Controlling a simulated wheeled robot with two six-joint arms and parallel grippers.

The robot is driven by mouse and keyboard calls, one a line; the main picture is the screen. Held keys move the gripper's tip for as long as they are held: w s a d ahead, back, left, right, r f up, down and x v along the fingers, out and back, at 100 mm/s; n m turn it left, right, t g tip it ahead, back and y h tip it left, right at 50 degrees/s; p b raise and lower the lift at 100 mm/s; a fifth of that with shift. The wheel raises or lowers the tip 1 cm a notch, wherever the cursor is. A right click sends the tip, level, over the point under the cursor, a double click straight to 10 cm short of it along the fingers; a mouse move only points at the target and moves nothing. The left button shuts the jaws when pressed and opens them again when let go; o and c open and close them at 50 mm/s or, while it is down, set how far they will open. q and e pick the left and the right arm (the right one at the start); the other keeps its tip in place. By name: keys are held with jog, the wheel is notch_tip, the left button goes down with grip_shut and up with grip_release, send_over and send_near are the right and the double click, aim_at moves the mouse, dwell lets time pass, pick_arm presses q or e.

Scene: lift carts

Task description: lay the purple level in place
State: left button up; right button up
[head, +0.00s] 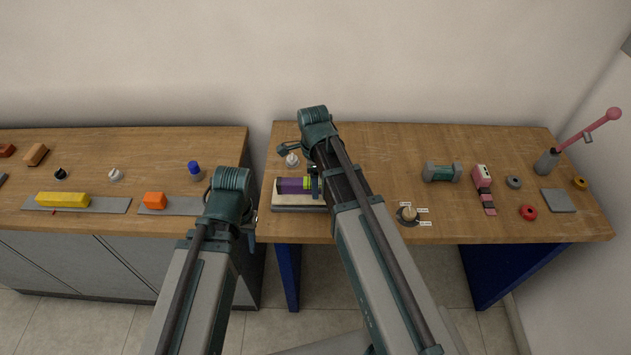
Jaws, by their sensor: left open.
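The purple level (290,185) lies along a pale flat block (298,208) at the front left of the right-hand table. Its right end is hidden behind dark parts of my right arm. A small yellow-green bit shows beside that end. My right gripper (315,182) is mostly hidden by its own arm near this end; whether it touches the level or is shut on it cannot be told. My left gripper (250,237) shows only in small part below its arm's joint, by the gap between the tables, left of the level. It is open and apart from the level.
A white knob (292,160) stands behind the level. The left table holds yellow (62,200) and orange (154,200) blocks.

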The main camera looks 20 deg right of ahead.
notch_tip(320, 180, up, 14)
jog(key=p, duration=1.3)
jog(key=shift+a+f, duration=0.15)
jog(key=shift+f, duration=0.05)
jog(key=s+a+f+n+b, duration=0.4)
jog(key=s+n, duration=0.3)
jog(key=n, duration=0.5)
jog(key=s+a+f+n+h+b, duration=0.1)
jog(key=s+a+f+n+b, duration=0.4)
jog(key=n, duration=0.8)
jog(key=shift+s+a+f+b, duration=0.35)
jog(key=shift+s+a, duration=0.25)
jog(key=shift+s, duration=0.55)
